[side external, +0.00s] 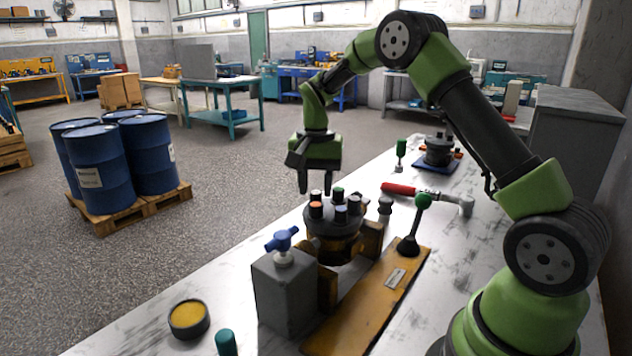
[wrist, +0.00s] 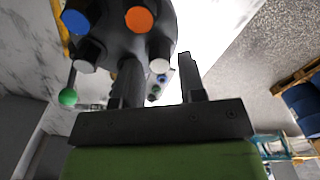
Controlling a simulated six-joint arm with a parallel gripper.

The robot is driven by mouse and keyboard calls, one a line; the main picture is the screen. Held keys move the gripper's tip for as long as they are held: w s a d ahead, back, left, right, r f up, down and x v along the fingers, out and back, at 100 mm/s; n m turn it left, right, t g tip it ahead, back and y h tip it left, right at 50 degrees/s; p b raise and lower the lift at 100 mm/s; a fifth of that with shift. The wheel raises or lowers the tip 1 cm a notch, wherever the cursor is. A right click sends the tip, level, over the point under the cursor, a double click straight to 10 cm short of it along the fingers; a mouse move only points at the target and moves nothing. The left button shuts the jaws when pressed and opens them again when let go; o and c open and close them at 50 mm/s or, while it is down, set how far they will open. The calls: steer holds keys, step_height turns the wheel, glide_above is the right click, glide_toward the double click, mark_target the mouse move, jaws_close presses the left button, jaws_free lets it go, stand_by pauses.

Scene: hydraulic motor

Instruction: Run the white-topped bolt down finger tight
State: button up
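The motor (side external: 333,240) sits in an orange-yellow fixture, with several dark bolts with coloured tops standing on its upper face. In the wrist view one pale-topped bolt (wrist: 160,65) shows in line with the gap between my fingers, and another pale-topped bolt (wrist: 84,66) is farther left. I cannot tell which is the white one. An orange top (wrist: 139,19) and a blue top (wrist: 75,20) also show. My gripper (side external: 315,190) points down over the motor's far left side, its fingers apart. It also shows open in the wrist view (wrist: 158,75), with no bolt clearly gripped.
A grey block (side external: 284,295) with a blue handle (side external: 282,239) stands in front of the motor. A green-knobbed lever (side external: 415,225) rises to the right. A red-handled tool (side external: 425,195) lies behind it. A yellow-filled dish (side external: 188,318) is at the front left.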

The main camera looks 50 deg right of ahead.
mark_target(316, 192)
steer(key=shift+f, duration=0.85)
steer(key=shift+r, duration=0.2)
stand_by(0.4)
steer(key=c, duration=0.5)
steer(key=shift+m, duration=2.2)
steer(key=shift+c, duration=0.2)
steer(key=o, duration=0.5)
steer(key=shift+o, duration=0.2)
steer(key=shift+r, duration=4)
steer(key=shift+r, duration=0.1)
